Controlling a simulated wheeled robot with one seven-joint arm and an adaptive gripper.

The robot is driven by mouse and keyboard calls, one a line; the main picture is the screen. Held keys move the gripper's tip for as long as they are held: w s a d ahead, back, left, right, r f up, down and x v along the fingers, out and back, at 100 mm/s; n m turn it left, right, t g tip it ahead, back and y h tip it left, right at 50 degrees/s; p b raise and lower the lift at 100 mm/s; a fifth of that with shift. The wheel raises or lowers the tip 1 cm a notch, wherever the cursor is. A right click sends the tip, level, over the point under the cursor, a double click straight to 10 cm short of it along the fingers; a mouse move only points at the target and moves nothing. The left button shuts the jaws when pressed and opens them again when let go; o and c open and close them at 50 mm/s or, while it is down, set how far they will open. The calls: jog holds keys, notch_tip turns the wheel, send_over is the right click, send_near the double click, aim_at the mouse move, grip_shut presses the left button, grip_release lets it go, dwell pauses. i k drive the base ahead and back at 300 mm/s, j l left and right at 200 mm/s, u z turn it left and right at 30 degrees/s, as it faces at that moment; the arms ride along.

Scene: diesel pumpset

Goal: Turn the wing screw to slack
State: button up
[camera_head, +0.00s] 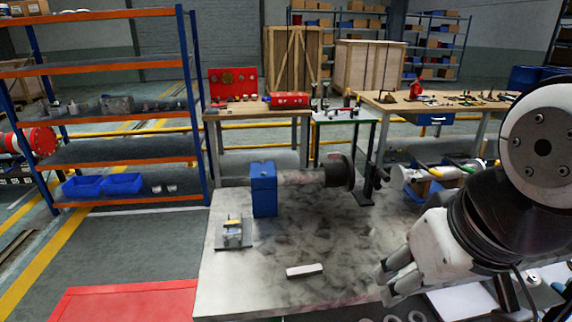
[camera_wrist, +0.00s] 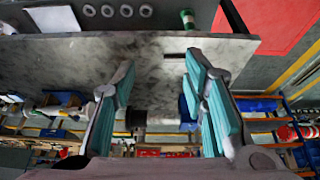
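My gripper (camera_head: 387,282) hangs above the right part of the worktable (camera_head: 240,290) in the head view. No wing screw can be made out clearly in either view. A blue housing (camera_head: 263,190) with a pale horizontal body and a dark cylinder (camera_head: 340,174) stands at the table's back. A small grey fixture with a yellow part (camera_head: 234,232) sits at the table's left edge. My gripper is apart from all of these.
A pale flat bar (camera_head: 304,270) lies near the front middle. Several white rings (camera_wrist: 107,10) and a green-and-white cylinder (camera_wrist: 187,19) are near the table's edge. A red mat (camera_head: 125,300) lies on the floor at left. The table's middle is mostly clear.

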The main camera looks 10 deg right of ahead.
aim_at(334, 156)
jog(key=i+l, duration=0.25)
jog(key=i, duration=0.25)
jog(key=i+l, duration=0.3)
jog(key=i, duration=0.2)
